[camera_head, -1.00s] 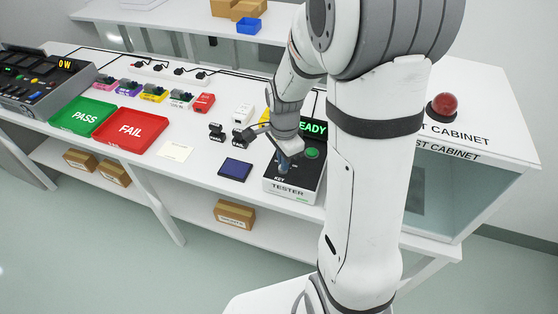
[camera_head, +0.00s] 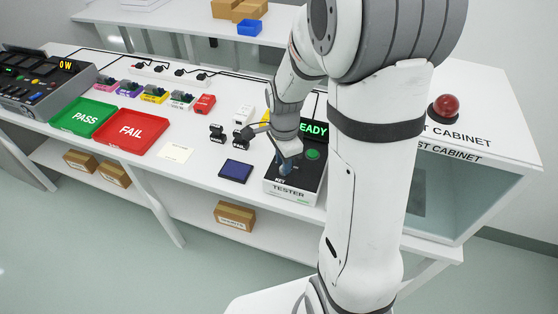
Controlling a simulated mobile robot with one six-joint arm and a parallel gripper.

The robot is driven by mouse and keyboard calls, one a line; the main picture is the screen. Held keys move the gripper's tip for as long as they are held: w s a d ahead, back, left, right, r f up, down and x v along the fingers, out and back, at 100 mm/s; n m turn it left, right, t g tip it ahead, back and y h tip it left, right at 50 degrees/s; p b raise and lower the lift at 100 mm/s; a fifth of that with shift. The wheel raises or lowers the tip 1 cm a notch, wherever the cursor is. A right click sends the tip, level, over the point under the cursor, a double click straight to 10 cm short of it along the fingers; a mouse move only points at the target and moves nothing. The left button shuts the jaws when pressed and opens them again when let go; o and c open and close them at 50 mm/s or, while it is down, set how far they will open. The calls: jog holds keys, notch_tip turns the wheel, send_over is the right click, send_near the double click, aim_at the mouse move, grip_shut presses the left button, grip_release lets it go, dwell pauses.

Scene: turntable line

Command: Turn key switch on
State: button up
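The tester (camera_head: 313,178) is a black-topped box with a white front at the right of the bench's near edge. A round green button (camera_head: 312,154) sits below the display. A small blue piece at the key switch (camera_head: 284,168) shows above the "KEY" label. My gripper (camera_head: 285,158) points down over this piece, at or touching it. Its fingers are too small and partly hidden, so I cannot tell whether they are shut on it. The switch's angle is unclear.
Green PASS (camera_head: 83,134) and red FAIL (camera_head: 112,144) trays lie left. A dark blue pad (camera_head: 236,170) and small black parts (camera_head: 243,139) lie left of the tester. A cabinet with a red dome (camera_head: 444,107) stands right. My arm covers the space between.

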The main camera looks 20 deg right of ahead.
notch_tip(320, 180, up, 7)
jog(key=shift+f, duration=0.1)
jog(key=shift+r, duration=0.45)
jog(key=shift+s+r, duration=0.1)
dwell(0.4)
